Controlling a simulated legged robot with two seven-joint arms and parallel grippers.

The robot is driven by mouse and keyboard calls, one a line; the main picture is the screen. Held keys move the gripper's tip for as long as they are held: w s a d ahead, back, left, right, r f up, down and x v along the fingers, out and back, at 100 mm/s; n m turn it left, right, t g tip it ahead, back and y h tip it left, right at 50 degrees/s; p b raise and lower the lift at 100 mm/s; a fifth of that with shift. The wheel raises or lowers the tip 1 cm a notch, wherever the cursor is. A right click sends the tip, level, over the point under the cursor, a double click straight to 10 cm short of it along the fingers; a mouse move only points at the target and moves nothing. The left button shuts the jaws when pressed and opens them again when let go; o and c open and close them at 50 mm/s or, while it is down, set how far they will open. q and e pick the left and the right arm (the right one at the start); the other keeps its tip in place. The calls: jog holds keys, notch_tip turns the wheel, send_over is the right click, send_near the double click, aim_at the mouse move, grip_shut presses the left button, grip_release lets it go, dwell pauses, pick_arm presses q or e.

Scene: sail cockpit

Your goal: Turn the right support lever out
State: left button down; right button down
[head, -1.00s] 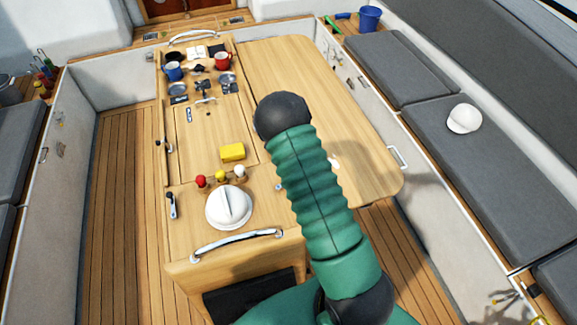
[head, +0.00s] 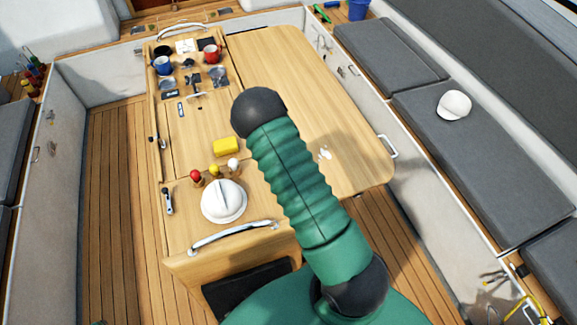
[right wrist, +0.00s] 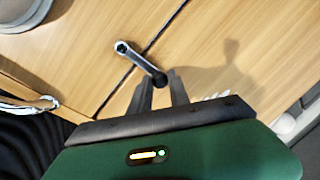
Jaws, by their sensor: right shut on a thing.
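The right support lever (right wrist: 138,61) is a silver bar with a round pivot end and a black knob. In the right wrist view it lies slanted across the dark seam between the table's middle part and its right leaf. My right gripper (right wrist: 160,84) is shut on the knob end, on the leaf side of the seam. The pivot end is on the other side. In the head view my green arm hides this lever and the right gripper. A similar lever (head: 168,201) sits at the table's left side. My left gripper is not in view.
A white domed compass (head: 223,202) and a chrome handrail (head: 234,236) stand at the table's near end. A yellow box (head: 226,146), several coloured knobs and mugs are on the middle part. The right leaf (head: 300,80) is mostly clear.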

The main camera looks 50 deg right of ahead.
jog(key=shift+s, duration=0.1)
jog(key=c, duration=1.5)
grip_release()
jog(key=shift+o, duration=1.2)
jog(key=shift+r, duration=0.15)
notch_tip(320, 180, up, 16)
jog(key=s+a+b, duration=0.1)
jog(key=a, duration=0.2)
jog(key=shift+s+b, duration=0.2)
jog(key=shift+b, duration=0.15)
jog(key=shift+d, duration=0.2)
